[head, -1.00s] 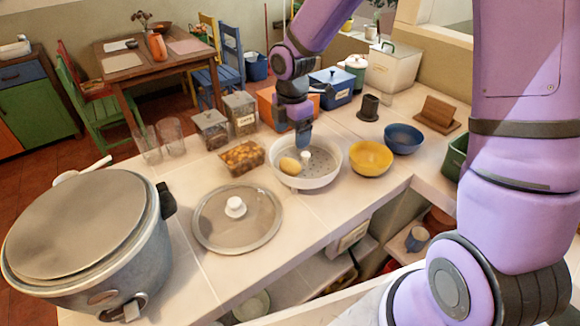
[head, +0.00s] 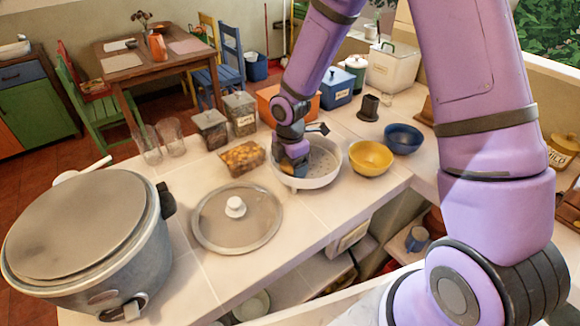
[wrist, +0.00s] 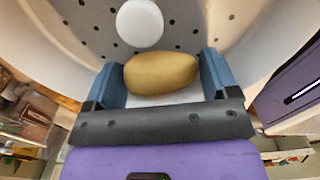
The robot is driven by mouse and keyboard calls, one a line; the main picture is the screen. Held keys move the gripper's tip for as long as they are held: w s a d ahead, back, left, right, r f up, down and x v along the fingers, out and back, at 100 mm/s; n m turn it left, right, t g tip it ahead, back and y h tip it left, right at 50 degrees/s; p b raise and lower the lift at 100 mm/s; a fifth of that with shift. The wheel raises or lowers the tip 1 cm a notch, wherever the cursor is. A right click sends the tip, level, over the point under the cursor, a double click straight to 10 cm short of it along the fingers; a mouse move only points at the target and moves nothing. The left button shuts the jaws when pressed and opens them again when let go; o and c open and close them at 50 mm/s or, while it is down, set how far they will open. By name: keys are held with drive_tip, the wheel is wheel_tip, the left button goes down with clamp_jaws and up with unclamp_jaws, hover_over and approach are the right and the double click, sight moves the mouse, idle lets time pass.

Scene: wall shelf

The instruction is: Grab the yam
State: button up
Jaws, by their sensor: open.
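The yam (wrist: 161,73) is a yellow-brown oval. In the wrist view it lies between the two blue fingers of my gripper (wrist: 163,75), with a finger at each end. My gripper is open around it, and a narrow gap shows at least on the right. The yam rests in a white perforated bowl (head: 323,180), whose holed floor also fills the top of the wrist view. In the head view my gripper (head: 292,170) reaches down into the left part of the bowl and hides most of the yam.
A white round knob or egg-like thing (wrist: 140,22) is in the bowl just beyond the yam. A yellow bowl (head: 370,158) and blue bowl (head: 404,139) stand to the right. A container of brown food (head: 241,159) and a glass lid (head: 262,217) are to the left.

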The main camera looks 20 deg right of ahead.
drive_tip(key=shift+c, duration=0.2)
drive_tip(key=c, duration=0.5)
drive_tip(key=shift+c, duration=0.2)
